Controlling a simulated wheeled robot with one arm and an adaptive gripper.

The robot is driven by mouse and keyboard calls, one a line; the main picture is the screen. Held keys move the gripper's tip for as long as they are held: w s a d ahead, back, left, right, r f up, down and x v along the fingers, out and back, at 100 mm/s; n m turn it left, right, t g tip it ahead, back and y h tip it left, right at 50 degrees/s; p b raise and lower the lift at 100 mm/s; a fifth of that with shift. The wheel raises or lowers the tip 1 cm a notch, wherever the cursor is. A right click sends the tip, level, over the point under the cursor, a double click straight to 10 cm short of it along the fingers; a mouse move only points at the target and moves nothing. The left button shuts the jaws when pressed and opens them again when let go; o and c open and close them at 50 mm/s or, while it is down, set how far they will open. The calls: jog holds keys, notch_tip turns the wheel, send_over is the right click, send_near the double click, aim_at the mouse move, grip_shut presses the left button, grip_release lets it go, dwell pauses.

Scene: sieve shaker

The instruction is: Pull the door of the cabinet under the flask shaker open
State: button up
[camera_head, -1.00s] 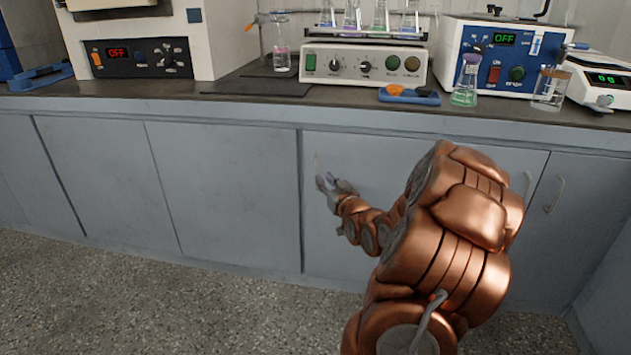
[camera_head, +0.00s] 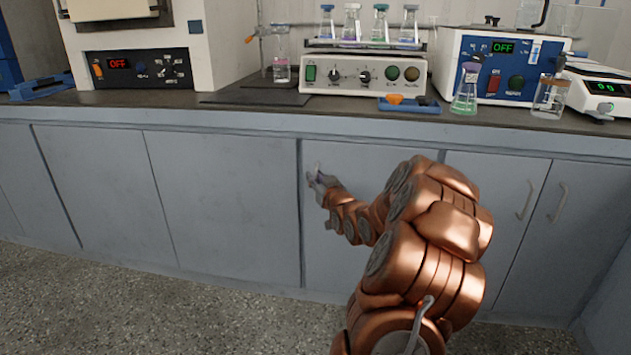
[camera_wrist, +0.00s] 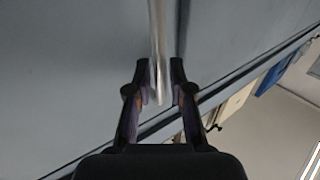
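The flask shaker (camera_head: 365,74) stands on the counter with several flasks in its top rack. The grey cabinet door (camera_head: 325,255) under it looks closed, flush with its neighbours. Its slim pale handle (camera_head: 317,167) is at the door's upper left, partly hidden by my gripper (camera_head: 315,180). In the wrist view the handle (camera_wrist: 157,45) runs between the two fingertips of my gripper (camera_wrist: 158,72). The fingers are apart, with gaps beside the bar, so the gripper is open around the handle's end. My copper arm hides the door's right part.
Neighbouring cabinet doors at the right have handles (camera_head: 526,200) (camera_head: 558,203). The counter edge (camera_head: 220,112) runs above the doors. A blue tray (camera_head: 410,106), a flask (camera_head: 466,90) and a beaker (camera_head: 550,97) stand near that edge. The speckled floor (camera_head: 150,300) in front is clear.

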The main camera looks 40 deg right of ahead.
grip_shut()
dwell(0.6)
